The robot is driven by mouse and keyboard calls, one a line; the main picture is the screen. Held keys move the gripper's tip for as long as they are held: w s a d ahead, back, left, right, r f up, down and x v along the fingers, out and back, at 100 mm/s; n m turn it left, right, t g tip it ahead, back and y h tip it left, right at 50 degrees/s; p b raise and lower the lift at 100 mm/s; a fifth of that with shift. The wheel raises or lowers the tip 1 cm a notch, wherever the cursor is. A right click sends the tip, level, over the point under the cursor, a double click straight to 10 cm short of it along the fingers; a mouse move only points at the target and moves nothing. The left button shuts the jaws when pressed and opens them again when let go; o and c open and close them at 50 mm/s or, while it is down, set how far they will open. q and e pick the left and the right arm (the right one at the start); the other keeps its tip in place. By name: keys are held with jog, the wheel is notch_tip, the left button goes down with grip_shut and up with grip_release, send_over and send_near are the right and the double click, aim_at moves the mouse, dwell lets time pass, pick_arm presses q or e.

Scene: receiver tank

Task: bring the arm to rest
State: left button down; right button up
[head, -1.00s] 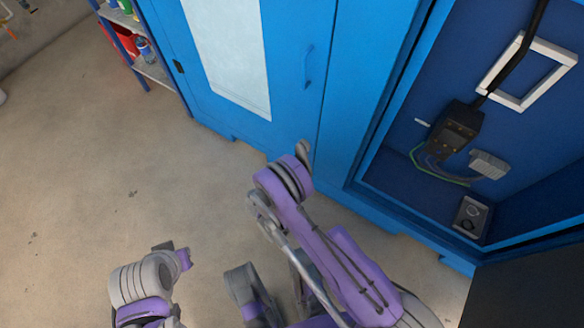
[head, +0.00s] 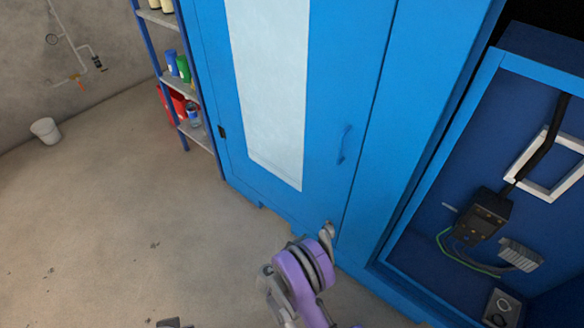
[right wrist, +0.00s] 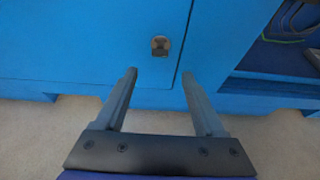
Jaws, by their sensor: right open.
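My right arm (head: 300,282), purple and grey, rises from the bottom of the head view, in front of the blue cabinet. Its gripper cannot be made out clearly there. In the right wrist view my right gripper (right wrist: 160,74) is open, with nothing between its two grey fingers. It points at the lower part of the blue cabinet door (right wrist: 80,40). A round metal lock (right wrist: 160,45) on the door shows just beyond the fingertips. A small grey part of my own body shows at the bottom edge of the head view; my left gripper is not seen.
The blue cabinet (head: 325,90) has a pale panel and a handle (head: 344,145). An open blue bay at right holds a black device (head: 482,215) with cables. The floor at left is clear.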

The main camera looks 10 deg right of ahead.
jog(key=s+d+r+m+g+y, duration=0.25)
jog(key=r+m, duration=0.35)
jog(key=r, duration=0.4)
jog(key=s+d+r+m+g+y, duration=0.1)
jog(key=s+r+m+y, duration=0.15)
jog(key=r+m, duration=0.5)
jog(key=s+a+r+m+y, duration=0.25)
jog(key=s+r+m, duration=0.3)
jog(key=s, duration=0.55)
jog(key=s+a+r+m+y, duration=0.1)
jog(key=s+r+m+y, duration=0.35)
jog(key=s, duration=0.75)
pick_arm(q)
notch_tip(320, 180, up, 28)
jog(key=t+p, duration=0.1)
jog(key=p, duration=2.3)
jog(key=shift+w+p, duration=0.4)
pick_arm(e)
notch_tip(320, 180, up, 29)
jog(key=w+m+h, duration=0.1)
jog(key=m, duration=0.1)
jog(key=shift+w+d+f, duration=0.15)
jog(key=shift+w, duration=0.15)
jog(key=shift+t, duration=0.25)
